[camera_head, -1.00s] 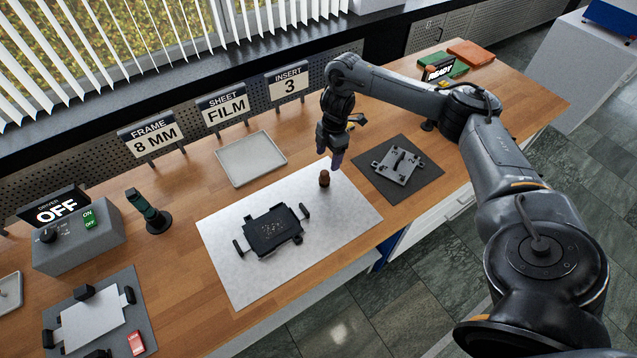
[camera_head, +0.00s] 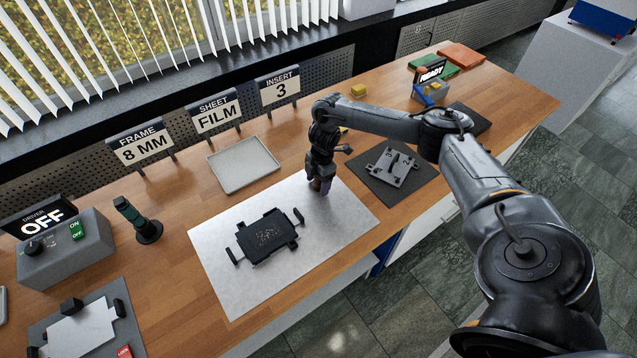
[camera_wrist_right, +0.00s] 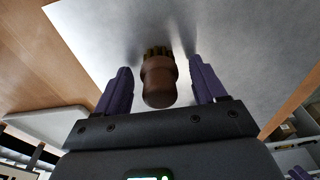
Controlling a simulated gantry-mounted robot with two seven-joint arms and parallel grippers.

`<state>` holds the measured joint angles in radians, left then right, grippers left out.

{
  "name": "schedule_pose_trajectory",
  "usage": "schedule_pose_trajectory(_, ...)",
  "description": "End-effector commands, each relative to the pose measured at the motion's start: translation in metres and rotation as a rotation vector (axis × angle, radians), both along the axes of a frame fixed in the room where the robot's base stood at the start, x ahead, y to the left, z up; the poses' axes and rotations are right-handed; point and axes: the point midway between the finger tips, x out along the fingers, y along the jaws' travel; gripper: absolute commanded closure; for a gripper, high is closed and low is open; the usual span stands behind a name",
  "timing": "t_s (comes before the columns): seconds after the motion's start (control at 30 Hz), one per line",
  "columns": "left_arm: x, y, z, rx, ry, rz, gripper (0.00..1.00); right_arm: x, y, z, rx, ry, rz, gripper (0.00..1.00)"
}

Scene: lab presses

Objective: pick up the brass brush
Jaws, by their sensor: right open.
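The brass brush (camera_wrist_right: 159,82) has a rounded brown handle and yellowish bristles at its far end. In the right wrist view it stands between the two purple fingers of my right gripper (camera_wrist_right: 160,90), with a gap on each side. In the head view my right gripper (camera_head: 321,187) points down at the upper right part of the silver-grey sheet (camera_head: 220,287), and it mostly hides the brush. The gripper is open and low over the sheet. My left gripper is not in view.
A black plate with side handles (camera_head: 266,238) lies on the sheet, left of my gripper. A dark mat (camera_head: 372,190) with a grey fixture (camera_head: 395,168) is to the right. An empty grey tray (camera_head: 243,165) lies behind. Signs stand along the back.

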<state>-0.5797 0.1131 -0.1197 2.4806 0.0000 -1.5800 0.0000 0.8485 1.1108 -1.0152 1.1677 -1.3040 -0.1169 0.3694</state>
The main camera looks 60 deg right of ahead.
Motion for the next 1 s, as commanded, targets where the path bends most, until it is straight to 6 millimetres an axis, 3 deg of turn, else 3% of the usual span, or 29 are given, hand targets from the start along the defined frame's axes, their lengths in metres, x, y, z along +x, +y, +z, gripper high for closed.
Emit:
schedule_pose_trajectory(0.23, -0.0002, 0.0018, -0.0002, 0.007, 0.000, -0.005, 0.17, -0.0002, 0.0001, -0.0014, 0.000, 0.000, 0.000, 0.30)
schedule_pose_trajectory(0.63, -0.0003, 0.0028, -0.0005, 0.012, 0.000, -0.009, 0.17, -0.0002, 0.0000, -0.0012, 0.000, 0.000, 0.000, 0.91)
schedule_pose_trajectory(1.0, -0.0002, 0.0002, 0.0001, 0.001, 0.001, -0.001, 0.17, 0.0002, -0.0001, 0.0024, 0.000, -0.001, 0.000, 0.91)
